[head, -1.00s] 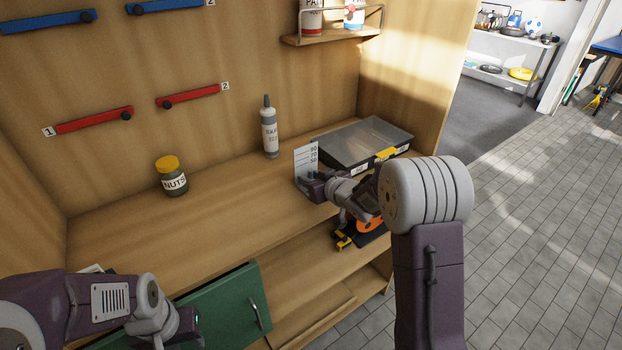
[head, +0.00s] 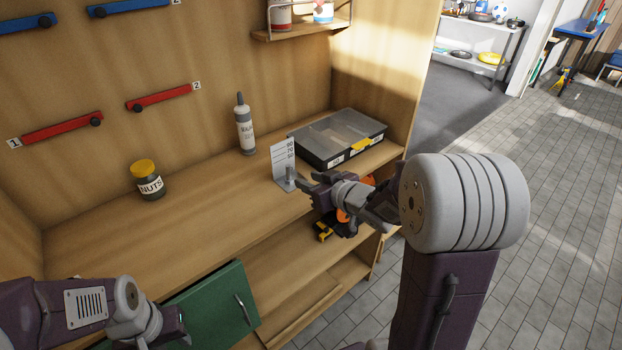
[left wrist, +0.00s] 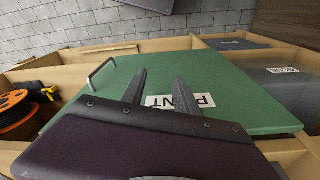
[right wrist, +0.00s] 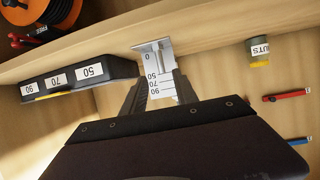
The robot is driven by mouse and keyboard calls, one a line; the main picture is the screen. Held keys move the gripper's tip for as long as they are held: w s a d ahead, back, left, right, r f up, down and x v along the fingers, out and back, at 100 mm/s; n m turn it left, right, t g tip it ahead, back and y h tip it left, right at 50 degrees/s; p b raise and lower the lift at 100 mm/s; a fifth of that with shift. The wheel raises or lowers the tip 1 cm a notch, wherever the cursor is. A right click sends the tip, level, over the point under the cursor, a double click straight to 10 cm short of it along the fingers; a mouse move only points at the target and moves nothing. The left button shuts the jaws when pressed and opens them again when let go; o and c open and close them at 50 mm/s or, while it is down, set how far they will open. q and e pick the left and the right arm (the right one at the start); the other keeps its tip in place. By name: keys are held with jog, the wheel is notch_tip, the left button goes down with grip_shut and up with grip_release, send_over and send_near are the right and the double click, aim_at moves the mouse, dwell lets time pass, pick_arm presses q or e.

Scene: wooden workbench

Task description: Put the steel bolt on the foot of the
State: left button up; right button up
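A white height gauge (head: 283,158) marked 90, 70, 50 stands upright on a small grey foot (head: 286,186) at the bench's front edge. It also shows in the right wrist view (right wrist: 155,75). A small grey upright cylinder, seemingly the steel bolt (head: 290,173), stands on the foot in front of the plate. My right gripper (head: 301,182) is just right of the gauge; in the right wrist view (right wrist: 160,92) its fingers are apart with the gauge beyond them. My left gripper (left wrist: 162,75) is open and empty over the green panel; its fingers are barely visible in the head view.
A black organizer case (head: 338,138) with a clear lid stands behind the right gripper. A grey tube (head: 245,130) and nuts jar (head: 148,180) stand farther left. The green panel (head: 215,305) with a handle is below. The bench between jar and gauge is clear.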

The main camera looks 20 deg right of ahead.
jog(key=shift+s, duration=0.2)
jog(key=s+d+f+m+g+h, duration=0.2)
jog(key=s+f+m+g+h, duration=0.15)
jog(key=s+f+g, duration=0.4)
jog(key=s+a+f+g, duration=0.2)
jog(key=s+f, duration=0.1)
jog(key=s, duration=0.4)
jog(key=s+a+f+g, duration=0.3)
jog(key=s+f, duration=0.1)
jog(key=s, duration=0.3)
jog(key=shift+t, duration=0.25)
notch_tip(320, 180, up, 5)
jog(key=p, duration=0.4)
jog(key=shift+s+d+p, duration=0.1)
jog(key=shift+p, duration=0.3)
